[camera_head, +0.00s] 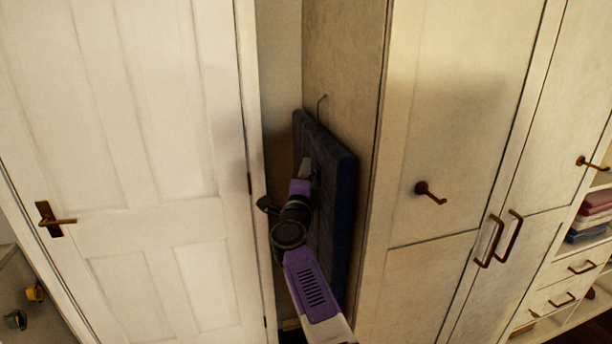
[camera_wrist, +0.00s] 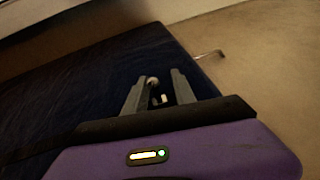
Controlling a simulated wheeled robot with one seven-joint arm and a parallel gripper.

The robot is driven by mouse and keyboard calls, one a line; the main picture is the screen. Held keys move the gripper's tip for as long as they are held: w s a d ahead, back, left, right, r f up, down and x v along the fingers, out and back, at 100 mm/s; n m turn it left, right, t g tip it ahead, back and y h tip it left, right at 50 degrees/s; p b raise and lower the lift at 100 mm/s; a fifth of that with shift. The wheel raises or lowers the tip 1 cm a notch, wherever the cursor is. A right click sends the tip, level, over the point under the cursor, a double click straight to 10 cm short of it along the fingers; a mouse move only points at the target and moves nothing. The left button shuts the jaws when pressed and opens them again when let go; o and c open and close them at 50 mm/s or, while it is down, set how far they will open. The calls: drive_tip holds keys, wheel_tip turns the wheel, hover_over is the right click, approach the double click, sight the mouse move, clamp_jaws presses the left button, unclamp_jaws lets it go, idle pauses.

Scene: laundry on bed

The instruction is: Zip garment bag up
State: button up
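The dark navy garment bag (camera_head: 342,190) hangs upright in the narrow space between the white door and the wardrobe. It fills the left and middle of the wrist view (camera_wrist: 70,85). My gripper (camera_head: 306,166) is at the upper part of the bag's front face. In the wrist view my gripper's two grey fingers (camera_wrist: 158,79) stand apart, pointing at the bag. A small rounded grey piece (camera_wrist: 153,82), perhaps the zip pull, shows between them, with a small pale bit below it. I cannot tell whether a finger touches it. The zip line itself is not clear.
A thin metal hook (camera_head: 321,103) is above the bag on the wardrobe's side. The white door (camera_head: 150,170) with a dark handle (camera_head: 55,220) is close on the left. The cream wardrobe (camera_head: 450,130) with dark handles is close on the right, leaving little sideways room.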

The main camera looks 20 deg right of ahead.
drive_tip(key=shift+f, duration=0.15)
drive_tip(key=shift+s+a, duration=0.15)
drive_tip(key=shift+s, duration=0.05)
drive_tip(key=p+v, duration=0.1)
drive_tip(key=v, duration=0.6)
drive_tip(key=shift+p, duration=0.3)
drive_tip(key=shift+s, duration=0.15)
drive_tip(key=s+r+n+t, duration=0.3)
drive_tip(key=s+r+n, duration=0.2)
drive_tip(key=s+d+f+n+g+y+b, duration=0.1)
drive_tip(key=s+f+n, duration=0.5)
drive_tip(key=s, duration=1.3)
drive_tip(key=s+f+n+g+y+b, duration=0.2)
drive_tip(key=s+f+n, duration=0.4)
drive_tip(key=s, duration=1.3)
drive_tip(key=s+d+f+n+g+y+b, duration=0.1)
drive_tip(key=s+f+n+g+y, duration=0.2)
drive_tip(key=s, duration=1.6)
wheel_tip(320, 180, down, 7)
drive_tip(key=n+y, duration=0.1)
drive_tip(key=n, duration=0.2)
drive_tip(key=shift+s+d+g+y, duration=0.35)
drive_tip(key=shift+g+y, duration=0.05)
